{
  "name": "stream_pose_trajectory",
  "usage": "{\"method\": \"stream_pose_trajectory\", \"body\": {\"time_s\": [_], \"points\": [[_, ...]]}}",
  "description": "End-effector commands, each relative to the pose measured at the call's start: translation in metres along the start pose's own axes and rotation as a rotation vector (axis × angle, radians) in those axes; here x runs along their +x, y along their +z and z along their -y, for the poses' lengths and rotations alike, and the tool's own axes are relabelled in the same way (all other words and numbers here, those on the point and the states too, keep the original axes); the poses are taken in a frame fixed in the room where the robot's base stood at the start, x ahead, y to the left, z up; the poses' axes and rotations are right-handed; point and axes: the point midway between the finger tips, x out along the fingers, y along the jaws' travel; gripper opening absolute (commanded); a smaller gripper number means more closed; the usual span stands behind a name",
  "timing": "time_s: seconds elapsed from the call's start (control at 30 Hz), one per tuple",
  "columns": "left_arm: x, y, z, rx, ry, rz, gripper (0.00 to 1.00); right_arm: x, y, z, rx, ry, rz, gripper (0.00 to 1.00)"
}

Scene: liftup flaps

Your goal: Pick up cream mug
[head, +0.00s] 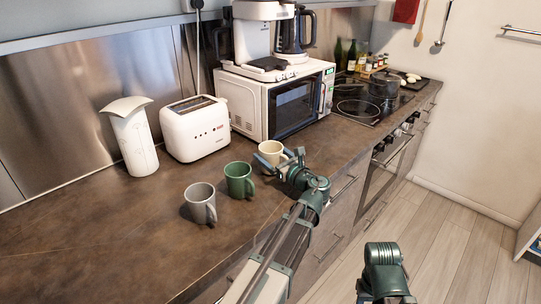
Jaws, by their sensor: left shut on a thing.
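The cream mug (270,151) stands upright on the brown worktop in front of the microwave, at the right end of a row of three mugs. My left gripper (277,163) is at the mug, its fingers on the mug's near right side, shut on it. The gripper and fingers cover part of the mug, including where its handle meets the body. Of my right arm, only a green and grey part shows at the lower right; its fingers are not seen.
A green mug (239,180) and a grey mug (201,203) stand to the left of the cream mug. The worktop (90,245) is clear at front left.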

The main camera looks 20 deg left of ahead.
Motion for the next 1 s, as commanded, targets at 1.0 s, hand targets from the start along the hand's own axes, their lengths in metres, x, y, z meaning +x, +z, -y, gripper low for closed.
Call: {"method": "stream_pose_trajectory", "body": {"time_s": [1.0], "points": [[-0.141, 0.044, -0.061, 0.000, -0.002, 0.001, 0.18, -0.040, 0.002, -0.004, 0.000, 0.000, 0.000, 0.50]]}}
